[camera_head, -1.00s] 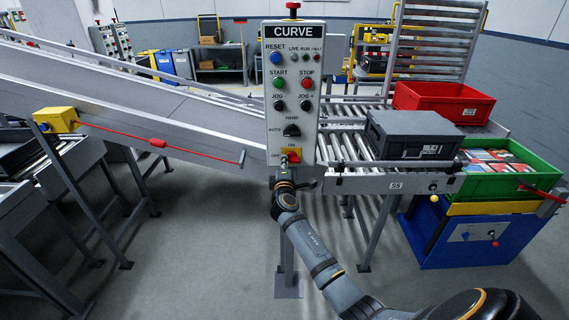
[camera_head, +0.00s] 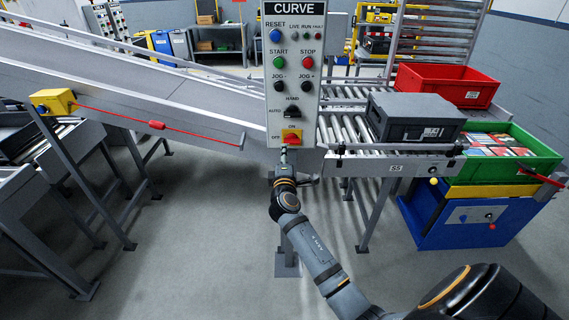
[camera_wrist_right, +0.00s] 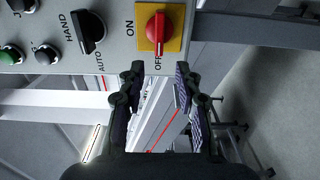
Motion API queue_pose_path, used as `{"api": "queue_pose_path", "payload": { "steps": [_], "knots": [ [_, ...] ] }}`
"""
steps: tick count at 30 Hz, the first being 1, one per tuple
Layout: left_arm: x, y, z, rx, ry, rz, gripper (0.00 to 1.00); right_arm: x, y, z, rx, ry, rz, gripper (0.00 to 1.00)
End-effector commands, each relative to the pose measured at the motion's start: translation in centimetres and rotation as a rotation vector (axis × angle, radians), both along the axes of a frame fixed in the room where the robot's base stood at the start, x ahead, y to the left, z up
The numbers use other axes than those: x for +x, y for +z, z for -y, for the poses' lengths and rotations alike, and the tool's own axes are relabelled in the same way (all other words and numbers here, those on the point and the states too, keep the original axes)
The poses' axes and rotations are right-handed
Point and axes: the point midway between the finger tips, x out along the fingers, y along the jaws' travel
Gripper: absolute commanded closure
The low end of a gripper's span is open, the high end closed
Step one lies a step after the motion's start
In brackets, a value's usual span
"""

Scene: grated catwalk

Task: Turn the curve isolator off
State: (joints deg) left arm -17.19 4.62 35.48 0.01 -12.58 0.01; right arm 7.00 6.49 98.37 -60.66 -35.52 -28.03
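The curve isolator (camera_head: 291,138) is a red rotary handle on a yellow square plate, low on the grey panel (camera_head: 308,100) headed CURVE. It also shows at the top of the right wrist view (camera_wrist_right: 160,30), with ON printed to its left and OFF below it. There its handle runs up and down the picture, in line with the OFF label and not toward ON. My right gripper (camera_wrist_right: 160,95) is open and empty, its two fingers apart and clear of the handle. In the head view the right gripper (camera_head: 285,160) is just below the isolator. My left gripper is out of view.
The HAND/AUTO selector (camera_head: 292,111) and several push buttons sit above the isolator. A roller conveyor (camera_head: 345,130) with a dark grey crate (camera_head: 413,117) is to the right. A red pull-cord (camera_head: 190,132) runs along the left conveyor. Grey floor is open in front.

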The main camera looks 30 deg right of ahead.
Motion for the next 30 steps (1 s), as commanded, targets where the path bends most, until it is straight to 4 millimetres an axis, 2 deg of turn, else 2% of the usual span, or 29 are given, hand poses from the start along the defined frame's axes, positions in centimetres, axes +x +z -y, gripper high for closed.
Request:
{"api": "queue_pose_path", "payload": {
  "steps": [3,9,26,29,30],
  "knots": [
    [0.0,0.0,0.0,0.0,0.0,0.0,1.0,-2.3,-0.1,-1.4,0.004,0.0,-0.002,0.66],
    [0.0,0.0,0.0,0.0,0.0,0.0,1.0,-4.5,-0.1,-2.8,0.002,-0.001,-0.001,0.66],
    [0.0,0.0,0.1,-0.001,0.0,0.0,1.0,-4.8,-0.1,-2.9,0.001,-0.001,-0.001,0.66],
    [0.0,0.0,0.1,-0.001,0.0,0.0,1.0,-4.6,-2.0,-3.1,0.028,0.011,-0.026,0.66],
    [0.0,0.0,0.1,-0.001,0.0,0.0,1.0,-4.5,-3.8,-3.3,0.056,0.023,-0.052,0.66]
  ]
}}
